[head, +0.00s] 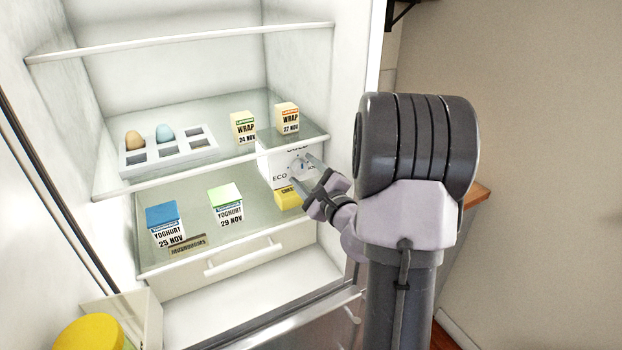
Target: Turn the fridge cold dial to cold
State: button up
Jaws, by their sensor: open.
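The cold dial (298,164) is a small round knob on a white panel (272,164) at the right side of the open fridge. The panel shows the word ECO at left and a partly hidden word, seemingly COLD, at the top. Its right lettering is covered by my gripper. My gripper (304,173) is open, with its fingertips close to the dial, one above right and one below. I cannot tell whether they touch it. The exact setting of the dial is too small to read.
Two wrap cartons (243,127) (287,118) and an egg tray (168,150) stand on the shelf above. Two yoghurt cartons (164,224) (226,205) and a yellow box (288,197) are on the lower shelf. A drawer (245,256) lies below. The fridge's right wall is beside my arm.

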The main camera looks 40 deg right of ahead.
jog(key=b+v, duration=1.3)
jog(key=v, duration=0.4)
jog(key=shift+s, duration=0.15)
